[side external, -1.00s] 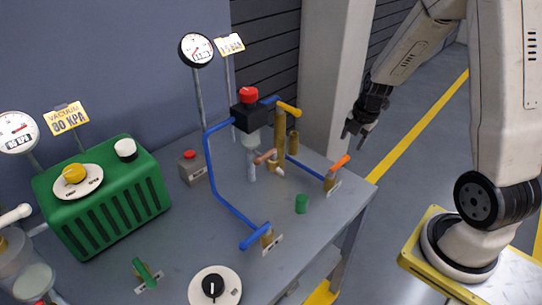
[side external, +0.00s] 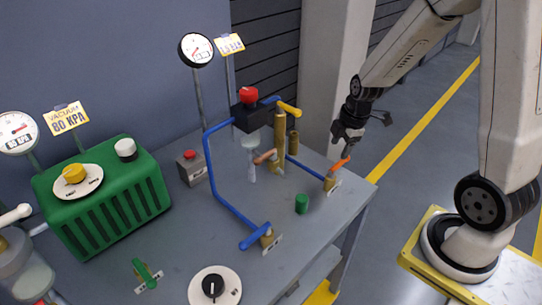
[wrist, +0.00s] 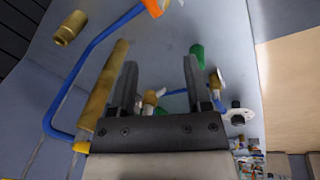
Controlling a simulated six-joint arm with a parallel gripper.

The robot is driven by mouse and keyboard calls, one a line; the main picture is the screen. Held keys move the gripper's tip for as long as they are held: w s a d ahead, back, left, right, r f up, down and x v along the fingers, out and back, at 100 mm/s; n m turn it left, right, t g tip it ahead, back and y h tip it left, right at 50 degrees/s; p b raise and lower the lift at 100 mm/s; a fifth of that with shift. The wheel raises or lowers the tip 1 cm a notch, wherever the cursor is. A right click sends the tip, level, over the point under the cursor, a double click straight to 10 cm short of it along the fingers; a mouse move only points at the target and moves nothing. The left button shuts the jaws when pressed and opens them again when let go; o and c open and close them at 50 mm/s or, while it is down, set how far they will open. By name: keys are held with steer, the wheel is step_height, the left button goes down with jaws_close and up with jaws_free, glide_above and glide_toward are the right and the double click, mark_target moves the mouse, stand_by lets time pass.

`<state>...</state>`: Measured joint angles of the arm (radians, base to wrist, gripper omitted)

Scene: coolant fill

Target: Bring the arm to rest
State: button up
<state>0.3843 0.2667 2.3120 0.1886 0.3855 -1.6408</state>
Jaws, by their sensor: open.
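My gripper (side external: 366,128) is open and empty in the side external view. It hangs in the air at the right end of the bench, above and to the right of the orange-handled valve (side external: 340,164). In the wrist view my gripper's two dark fingers (wrist: 160,85) stand apart with nothing held between them. Behind them the wrist view shows blue pipe (wrist: 75,85), a brass tube (wrist: 104,85) and a green cap (wrist: 197,56).
The grey bench (side external: 325,215) carries a green vacuum unit (side external: 105,200), a red-topped black block (side external: 252,116), blue piping, gauges and a dial (side external: 214,288). A pillar (side external: 325,80) stands behind.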

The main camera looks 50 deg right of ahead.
steer(key=s+a+r+m, duration=0.2)
steer(key=s+a+m, duration=0.3)
steer(key=a+m, duration=0.7)
steer(key=shift+r, duration=0.2)
steer(key=shift+w, duration=0.1)
stand_by(1.5)
